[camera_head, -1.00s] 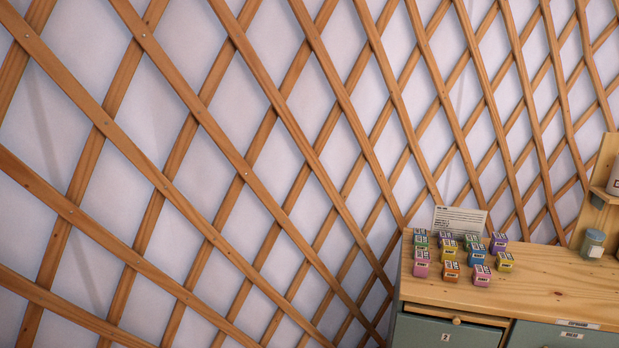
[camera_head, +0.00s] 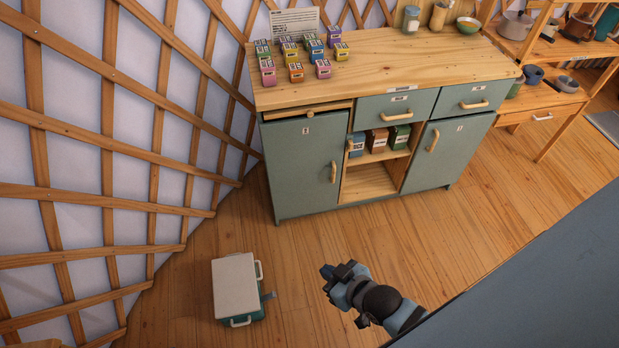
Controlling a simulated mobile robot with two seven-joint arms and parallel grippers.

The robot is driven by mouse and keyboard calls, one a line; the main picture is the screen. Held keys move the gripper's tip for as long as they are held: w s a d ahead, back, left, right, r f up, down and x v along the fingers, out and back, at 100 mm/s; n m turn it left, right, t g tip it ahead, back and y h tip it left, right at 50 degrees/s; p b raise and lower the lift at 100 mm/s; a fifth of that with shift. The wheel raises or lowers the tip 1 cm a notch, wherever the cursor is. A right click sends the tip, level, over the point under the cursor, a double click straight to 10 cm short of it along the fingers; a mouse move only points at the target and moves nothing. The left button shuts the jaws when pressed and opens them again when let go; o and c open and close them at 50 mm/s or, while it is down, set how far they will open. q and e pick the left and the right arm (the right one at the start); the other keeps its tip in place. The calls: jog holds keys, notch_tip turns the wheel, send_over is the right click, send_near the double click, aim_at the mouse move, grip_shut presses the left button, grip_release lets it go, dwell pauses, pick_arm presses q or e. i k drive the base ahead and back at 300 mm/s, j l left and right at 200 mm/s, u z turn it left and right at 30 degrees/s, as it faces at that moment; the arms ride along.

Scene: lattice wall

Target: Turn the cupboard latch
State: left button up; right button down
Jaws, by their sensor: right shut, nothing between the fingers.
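The green-grey cupboard (camera_head: 294,189) with a wooden top stands against the lattice wall. Its left door (camera_head: 305,165) and right door (camera_head: 441,158) look closed, each with a wooden handle. A small wooden piece (camera_head: 350,142) at the upper right edge of the left door may be the latch; it is too small to tell how it is turned. My right gripper (camera_head: 334,273) is shut and empty above the floor, in front of the cupboard and apart from it. My left gripper is not in view.
Several coloured small boxes (camera_head: 296,72) and a card (camera_head: 295,22) stand on the cupboard top. A white-lidded case (camera_head: 234,285) lies on the floor at lower left. A wooden shelf unit (camera_head: 541,118) stands at right. Bare floor (camera_head: 300,240) lies before the cupboard.

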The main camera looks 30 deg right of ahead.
aim_at(350, 145)
jog(key=z, duration=1.25)
jog(key=i+l+u, duration=0.1)
jog(key=i+l, duration=0.15)
jog(key=l, duration=0.15)
jog(key=i+l+u, duration=0.1)
jog(key=i+l, duration=0.15)
jog(key=l, duration=0.15)
jog(key=i+l+u, duration=0.15)
jog(key=l, duration=0.25)
jog(key=i+l+u, duration=0.1)
jog(key=i+l, duration=0.2)
jog(key=l, duration=0.15)
jog(key=i+l+u, duration=0.1)
jog(key=l, duration=0.4)
jog(key=i+l+u, duration=0.1)
jog(key=i+l, duration=0.15)
jog(key=l, duration=0.2)
jog(key=i+l+u, duration=0.1)
jog(key=l, duration=0.4)
jog(key=i+l+u, duration=0.1)
jog(key=l, duration=0.4)
jog(key=i, duration=0.1)
